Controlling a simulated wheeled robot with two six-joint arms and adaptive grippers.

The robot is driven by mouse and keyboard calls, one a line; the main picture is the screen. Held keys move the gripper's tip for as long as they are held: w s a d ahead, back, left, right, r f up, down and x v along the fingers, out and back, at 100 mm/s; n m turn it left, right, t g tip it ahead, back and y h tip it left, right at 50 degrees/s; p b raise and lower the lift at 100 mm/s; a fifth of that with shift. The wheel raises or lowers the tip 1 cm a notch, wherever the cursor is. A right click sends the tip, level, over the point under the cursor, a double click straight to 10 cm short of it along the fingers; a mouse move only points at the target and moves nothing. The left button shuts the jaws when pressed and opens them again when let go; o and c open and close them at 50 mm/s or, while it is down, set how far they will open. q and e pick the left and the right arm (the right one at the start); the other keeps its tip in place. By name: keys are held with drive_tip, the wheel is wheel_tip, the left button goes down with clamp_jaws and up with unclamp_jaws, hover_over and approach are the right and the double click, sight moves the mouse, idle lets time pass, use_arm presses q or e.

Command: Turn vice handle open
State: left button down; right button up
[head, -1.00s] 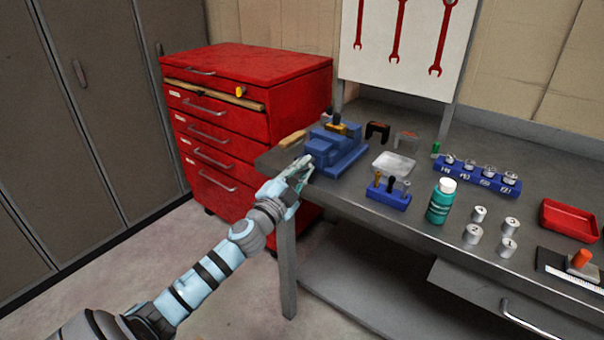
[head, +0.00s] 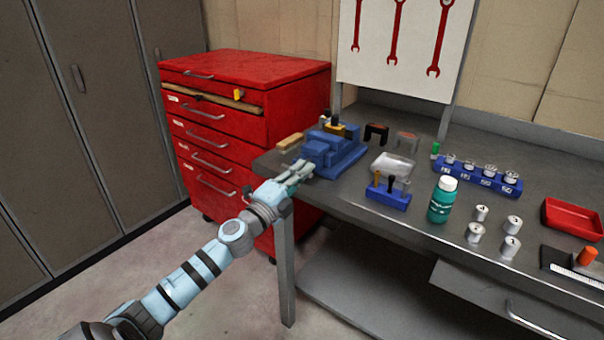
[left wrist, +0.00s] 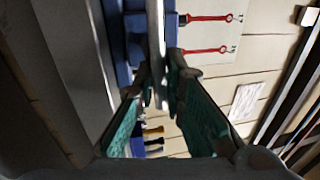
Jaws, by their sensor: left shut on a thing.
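The blue vice (head: 346,158) stands on the left end of the grey bench. My left gripper (head: 301,171) reaches in from the left to the vice's near left side. In the left wrist view, the gripper's two green-padded fingers (left wrist: 159,92) close on a grey metal bar, the vice handle (left wrist: 156,35), which runs upright in that picture. Blue vice body (left wrist: 119,45) shows beside the bar. In the head view the fingers hide the handle. My right gripper is not in view.
A red drawer cabinet (head: 240,72) stands left of the bench (head: 375,228). A blue tool rack (head: 387,198), a green bottle (head: 442,200), several metal cylinders and a red tray (head: 573,219) stand right of the vice. Wrenches hang on a white board (head: 400,75) behind.

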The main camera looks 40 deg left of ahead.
use_arm(q)
drive_tip(key=shift+f, duration=0.4)
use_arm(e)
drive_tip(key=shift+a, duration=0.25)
use_arm(q)
drive_tip(key=c, duration=1.7)
unclamp_jaws()
drive_tip(key=shift+a, duration=0.1)
drive_tip(key=shift+o, duration=0.9)
drive_tip(key=shift+w+a, duration=0.15)
drive_tip(key=shift+w, duration=0.05)
drive_tip(key=shift+s+r, duration=0.1)
drive_tip(key=shift+s, duration=0.05)
drive_tip(key=v, duration=1.2)
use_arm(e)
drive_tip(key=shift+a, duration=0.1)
